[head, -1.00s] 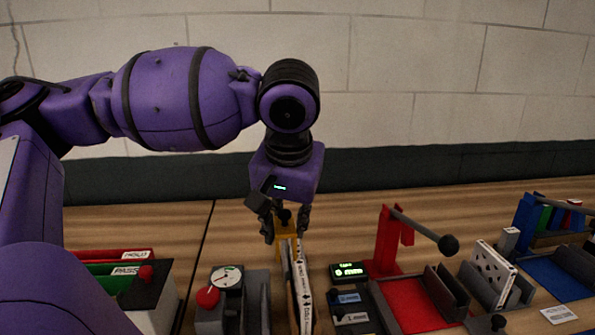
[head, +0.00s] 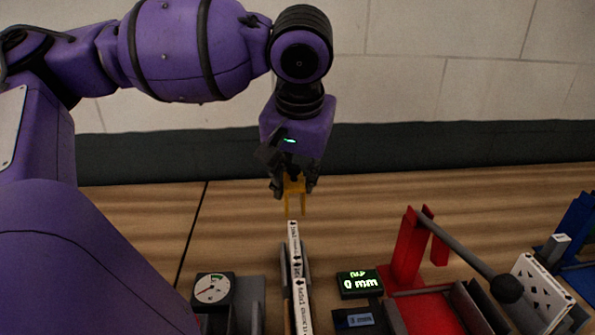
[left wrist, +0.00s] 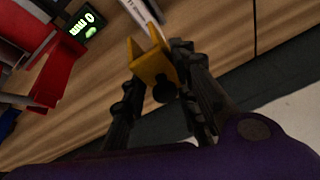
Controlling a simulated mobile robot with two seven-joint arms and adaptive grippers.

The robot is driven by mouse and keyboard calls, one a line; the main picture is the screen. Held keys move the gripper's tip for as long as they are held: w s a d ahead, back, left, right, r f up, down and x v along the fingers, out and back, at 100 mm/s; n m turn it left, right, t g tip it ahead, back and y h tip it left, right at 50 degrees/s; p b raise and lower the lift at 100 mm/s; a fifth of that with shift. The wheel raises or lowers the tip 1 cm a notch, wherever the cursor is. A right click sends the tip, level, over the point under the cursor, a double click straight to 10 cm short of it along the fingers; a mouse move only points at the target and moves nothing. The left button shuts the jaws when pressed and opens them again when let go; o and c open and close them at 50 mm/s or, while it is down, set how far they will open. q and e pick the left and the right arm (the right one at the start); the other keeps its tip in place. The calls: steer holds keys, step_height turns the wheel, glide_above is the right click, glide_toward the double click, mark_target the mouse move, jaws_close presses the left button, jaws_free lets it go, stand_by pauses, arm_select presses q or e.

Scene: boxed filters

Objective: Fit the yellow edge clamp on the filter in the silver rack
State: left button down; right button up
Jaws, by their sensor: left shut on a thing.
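The yellow edge clamp (head: 294,190) is a small forked piece with its two prongs pointing down in the head view. My left gripper (head: 294,184) is shut on it. The clamp is just beyond the far end of the filter (head: 296,270), a thin upright panel with a white, printed edge. Whether they touch is unclear. The filter stands in the silver rack (head: 308,272), between its narrow walls. In the left wrist view, the clamp (left wrist: 153,62) sits between the fingers (left wrist: 160,90), its open side toward the filter's pale edge (left wrist: 138,12). My right gripper is not in view.
A round dial gauge (head: 212,288) stands left of the rack. A lit green display (head: 359,283) stands right of it. Farther right is a red press (head: 410,250) with a long ball-ended lever and a white perforated panel (head: 540,290). The tabletop behind the rack is clear.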

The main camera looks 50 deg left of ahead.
mark_target(296, 235)
arm_select(q)
steer(key=shift+s, duration=0.1)
steer(key=shift+b, duration=0.4)
steer(key=shift+f, duration=3.55)
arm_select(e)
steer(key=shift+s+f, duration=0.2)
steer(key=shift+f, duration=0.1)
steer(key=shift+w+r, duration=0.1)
arm_select(q)
steer(key=shift+f+b, duration=0.35)
steer(key=shift+f, duration=2.3)
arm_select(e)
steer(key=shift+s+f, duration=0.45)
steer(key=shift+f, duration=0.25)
